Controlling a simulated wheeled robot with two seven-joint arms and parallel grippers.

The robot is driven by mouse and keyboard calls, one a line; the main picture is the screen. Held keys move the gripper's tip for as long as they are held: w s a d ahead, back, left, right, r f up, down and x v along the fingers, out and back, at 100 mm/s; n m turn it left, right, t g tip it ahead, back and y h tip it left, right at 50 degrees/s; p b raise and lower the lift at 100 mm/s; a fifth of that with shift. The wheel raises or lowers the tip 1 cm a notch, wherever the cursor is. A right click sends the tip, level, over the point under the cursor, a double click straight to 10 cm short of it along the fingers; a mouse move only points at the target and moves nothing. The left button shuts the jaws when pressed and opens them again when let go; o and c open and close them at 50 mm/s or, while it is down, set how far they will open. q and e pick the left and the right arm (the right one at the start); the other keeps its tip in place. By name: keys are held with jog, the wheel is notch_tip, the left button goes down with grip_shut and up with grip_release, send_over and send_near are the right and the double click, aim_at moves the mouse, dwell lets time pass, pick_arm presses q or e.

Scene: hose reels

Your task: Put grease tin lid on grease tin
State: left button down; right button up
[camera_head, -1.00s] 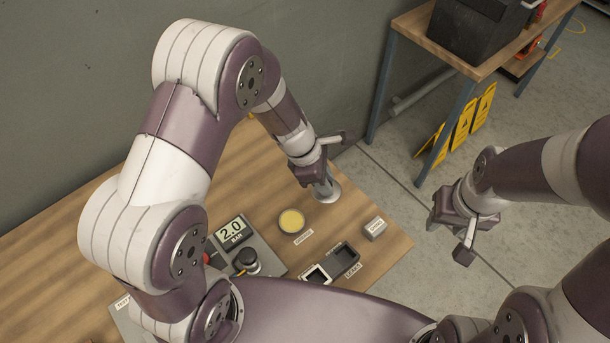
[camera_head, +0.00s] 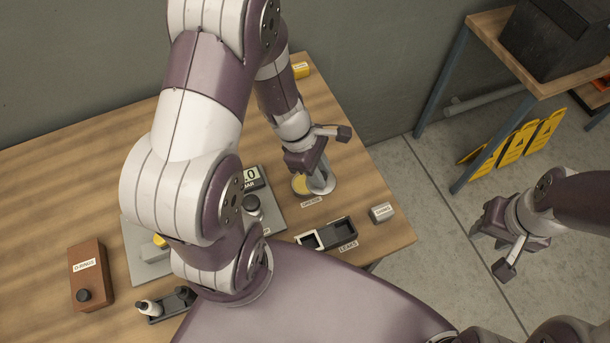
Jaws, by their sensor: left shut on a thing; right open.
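The grease tin (camera_head: 300,184) stands on the wooden table, with yellow grease showing at its left side and a label in front. My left gripper (camera_head: 319,168) is shut on the grey metal lid (camera_head: 326,188). The lid overlaps the right part of the tin in the camera_head view and hides it. I cannot tell whether the lid touches the tin or is held above it. My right gripper (camera_head: 492,251) is open and empty, off the table's right side above the floor.
A twin-compartment tray (camera_head: 342,229) labelled LEAKS and a small grey block (camera_head: 382,212) sit near the right table edge. A gauge panel (camera_head: 270,216) is left of the tin. A brown box (camera_head: 90,277) stands far left. A yellow item (camera_head: 301,70) lies at the back.

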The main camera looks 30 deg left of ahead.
pick_arm(q)
jog(key=a+f, duration=0.1)
jog(key=a, duration=0.1)
jog(key=w+a+f, duration=0.1)
jog(key=a, duration=0.1)
jog(key=shift+f, duration=0.2)
jog(key=shift+w+a+f, duration=0.2)
jog(key=shift+f, duration=0.1)
notch_tip(320, 180, down, 4)
jog(key=shift+a+r, duration=0.1)
jog(key=shift+a, duration=0.05)
jog(key=shift+a+f, duration=0.15)
jog(key=shift+f, duration=0.15)
jog(key=shift+d, duration=0.2)
jog(key=shift+f, duration=0.15)
jog(key=c, duration=0.9)
grip_release()
jog(key=shift+a, duration=0.1)
pick_arm(e)
jog(key=shift+d+r, duration=0.1)
jog(key=shift+d, duration=0.25)
